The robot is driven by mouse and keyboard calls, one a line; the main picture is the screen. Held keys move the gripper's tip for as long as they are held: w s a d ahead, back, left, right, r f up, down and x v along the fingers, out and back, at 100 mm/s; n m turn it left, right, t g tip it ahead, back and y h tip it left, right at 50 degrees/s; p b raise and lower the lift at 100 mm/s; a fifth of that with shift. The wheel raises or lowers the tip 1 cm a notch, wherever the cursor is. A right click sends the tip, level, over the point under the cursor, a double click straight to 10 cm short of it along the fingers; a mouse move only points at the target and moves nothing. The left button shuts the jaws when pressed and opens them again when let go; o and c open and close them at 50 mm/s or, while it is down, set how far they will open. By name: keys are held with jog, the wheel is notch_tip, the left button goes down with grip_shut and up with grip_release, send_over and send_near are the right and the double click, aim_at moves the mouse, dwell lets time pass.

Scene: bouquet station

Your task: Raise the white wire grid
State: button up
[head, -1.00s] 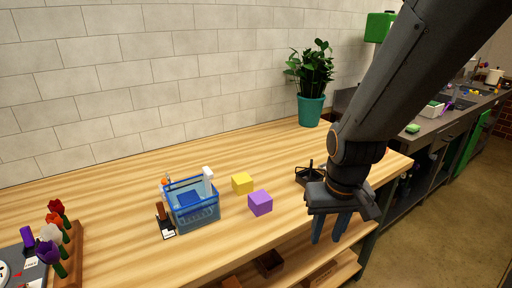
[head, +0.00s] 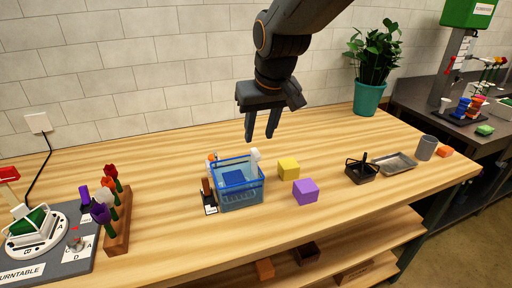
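I cannot make out a white wire grid for sure in the head view. My gripper (head: 260,125) hangs in the air above the table with its fingers down. The fingers are apart and nothing is between them. It is above and behind the blue basket (head: 241,190), which holds a white bottle (head: 255,160) and other small items. On the turntable (head: 38,238) at the left edge stands a green block (head: 30,222) with white parts around it; their details are too small to tell.
A yellow cube (head: 289,169) and a purple cube (head: 305,191) stand right of the basket. A wooden rack (head: 118,228) holds several flowers. A black caddy (head: 361,172), a metal tray (head: 396,163) and a grey cup (head: 427,148) are at right. The table's back middle is clear.

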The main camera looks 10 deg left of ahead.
aim_at(256, 152)
jog(key=p+x, duration=0.1)
jog(key=x, duration=0.6)
jog(key=shift+s+f+p, duration=0.1)
jog(key=shift+f+p, duration=0.1)
jog(key=shift+p, duration=0.15)
grip_shut()
